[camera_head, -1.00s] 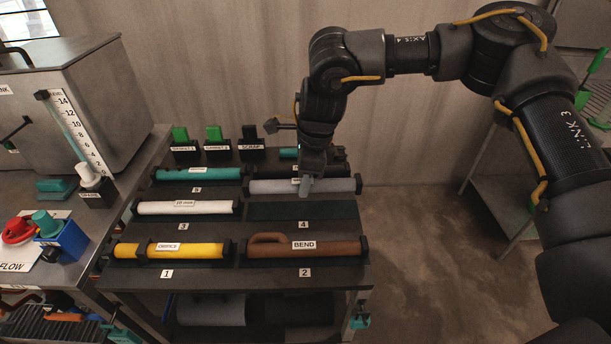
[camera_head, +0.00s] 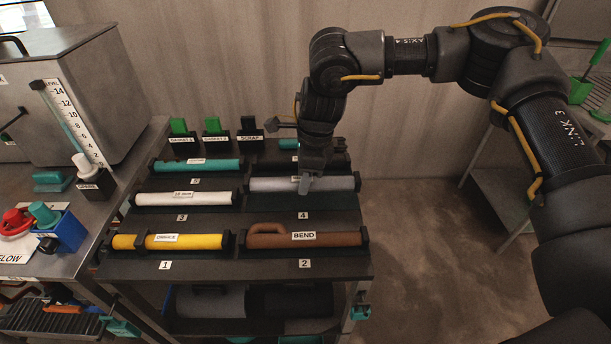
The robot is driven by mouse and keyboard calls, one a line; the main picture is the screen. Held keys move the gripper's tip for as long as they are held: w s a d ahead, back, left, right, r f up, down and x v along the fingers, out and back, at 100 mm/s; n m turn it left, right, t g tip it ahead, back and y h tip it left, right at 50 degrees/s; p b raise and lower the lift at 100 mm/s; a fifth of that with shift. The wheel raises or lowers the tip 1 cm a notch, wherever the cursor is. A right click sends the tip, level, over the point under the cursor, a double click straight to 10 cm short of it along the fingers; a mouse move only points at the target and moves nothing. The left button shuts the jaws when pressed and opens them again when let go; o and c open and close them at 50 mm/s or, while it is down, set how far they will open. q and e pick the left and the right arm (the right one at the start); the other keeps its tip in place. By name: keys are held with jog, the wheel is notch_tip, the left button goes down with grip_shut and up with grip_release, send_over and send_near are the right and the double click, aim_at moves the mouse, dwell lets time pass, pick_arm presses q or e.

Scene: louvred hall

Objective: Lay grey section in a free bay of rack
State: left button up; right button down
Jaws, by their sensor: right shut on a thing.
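The grey section (camera_head: 275,185) is a light grey cylinder with dark end caps, lying level over bay 4 at the right of the rack (camera_head: 235,268). My right gripper (camera_head: 305,186) is shut on its middle from above. A thin strip of dark bay surface shows just in front of the section, above the "4" label. It looks held slightly above the bay; contact underneath is hidden. My left gripper is out of view.
A brown BEND piece (camera_head: 280,240) fills bay 2, a yellow piece (camera_head: 200,241) bay 1, a white roll (camera_head: 165,199) bay 3 and a teal roll (camera_head: 195,165) bay 5. Dark blocks, two with green tops (camera_head: 212,125), stand behind. A metal bench (camera_head: 75,240) is left.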

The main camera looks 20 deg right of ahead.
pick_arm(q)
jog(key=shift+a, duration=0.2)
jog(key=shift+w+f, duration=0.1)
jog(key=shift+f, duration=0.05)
pick_arm(e)
jog(key=shift+f, duration=0.2)
